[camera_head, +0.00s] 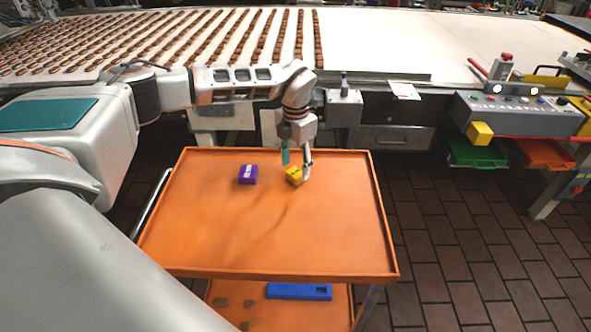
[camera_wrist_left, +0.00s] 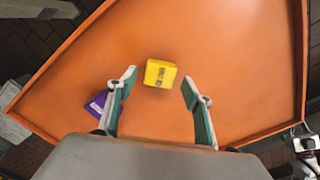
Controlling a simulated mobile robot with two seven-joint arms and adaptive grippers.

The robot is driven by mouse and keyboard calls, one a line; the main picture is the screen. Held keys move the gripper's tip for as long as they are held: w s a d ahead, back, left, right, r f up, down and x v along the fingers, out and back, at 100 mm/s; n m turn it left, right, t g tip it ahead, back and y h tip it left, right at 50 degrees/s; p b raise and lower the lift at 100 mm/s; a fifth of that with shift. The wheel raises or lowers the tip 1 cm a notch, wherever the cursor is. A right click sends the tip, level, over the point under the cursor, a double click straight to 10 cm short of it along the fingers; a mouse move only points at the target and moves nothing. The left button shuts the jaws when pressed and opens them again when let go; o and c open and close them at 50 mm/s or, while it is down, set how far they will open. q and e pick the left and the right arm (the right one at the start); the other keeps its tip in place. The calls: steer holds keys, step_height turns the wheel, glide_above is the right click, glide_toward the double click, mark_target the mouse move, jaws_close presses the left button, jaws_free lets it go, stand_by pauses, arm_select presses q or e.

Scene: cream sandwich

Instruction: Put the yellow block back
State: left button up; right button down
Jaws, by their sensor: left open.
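The yellow block (camera_head: 293,176) lies on the orange cart top, right of its middle line toward the back. My left gripper (camera_head: 297,166) is just above and around the block in the head view, fingers pointing down. In the left wrist view the yellow block (camera_wrist_left: 160,74) lies ahead of and between the two open fingertips (camera_wrist_left: 158,82), and no finger appears to touch it. A dark label shows on the block's face. The right gripper is in neither view.
A purple block (camera_head: 248,174) lies left of the yellow one on the orange cart (camera_head: 330,262), near the left finger in the wrist view. A blue tray (camera_head: 299,291) is on the shelf below. A conveyor with rows of biscuits and a control box (camera_head: 520,113) stand behind.

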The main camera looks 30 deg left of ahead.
mark_target(295, 172)
arm_select(q)
step_height(295, 172, up, 10)
stand_by(0.4)
stand_by(0.3)
